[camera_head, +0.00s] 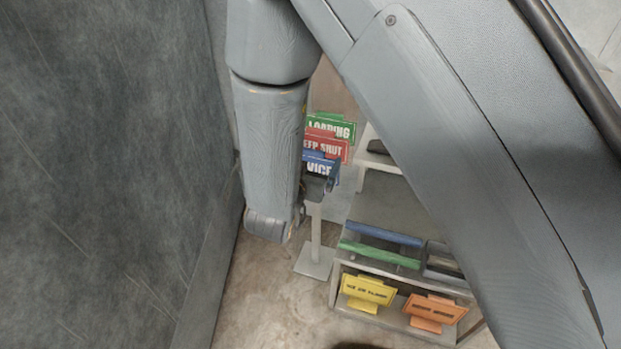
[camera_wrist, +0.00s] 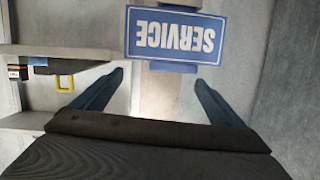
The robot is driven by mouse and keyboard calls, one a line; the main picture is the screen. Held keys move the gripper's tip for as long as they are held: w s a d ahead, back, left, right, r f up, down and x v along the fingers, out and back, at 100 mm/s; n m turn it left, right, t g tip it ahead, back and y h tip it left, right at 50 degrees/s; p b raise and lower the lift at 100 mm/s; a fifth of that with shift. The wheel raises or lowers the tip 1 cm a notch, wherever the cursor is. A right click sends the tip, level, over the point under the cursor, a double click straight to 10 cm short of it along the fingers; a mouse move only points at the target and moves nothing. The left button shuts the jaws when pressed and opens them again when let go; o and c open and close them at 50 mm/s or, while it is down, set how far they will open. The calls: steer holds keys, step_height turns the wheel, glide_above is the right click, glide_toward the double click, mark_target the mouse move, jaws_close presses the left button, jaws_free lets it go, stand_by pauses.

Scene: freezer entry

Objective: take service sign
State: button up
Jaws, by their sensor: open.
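The blue service sign (camera_head: 321,169) hangs lowest of three signs on a stand in the head view, its left part hidden behind my arm. In the wrist view the service sign (camera_wrist: 176,36) appears upside down, its blue plate with white letters facing the camera. My gripper (camera_wrist: 159,79) is open, with one dark finger on each side below the sign in the picture. Nothing is between the fingers that I can tell is held. The sign looks just beyond the fingertips; whether they touch it is unclear. In the head view my arm hides most of the gripper.
A green loading sign (camera_head: 338,129) and a red keep-shut sign (camera_head: 326,146) hang above it. The stand's base plate (camera_head: 314,262) is on the floor. A shelf unit to the right holds a yellow sign (camera_head: 367,291) and an orange sign (camera_head: 434,312). A dark wall (camera_head: 110,180) is left.

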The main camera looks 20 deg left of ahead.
mark_target(308, 152)
steer(key=s+a+f+t+b, duration=0.2)
steer(key=s+a+t, duration=0.1)
steer(key=s, duration=0.1)
steer(key=shift+h, duration=0.3)
steer(key=w, duration=0.7)
steer(key=shift+d, duration=0.25)
steer(key=c, duration=1.5)
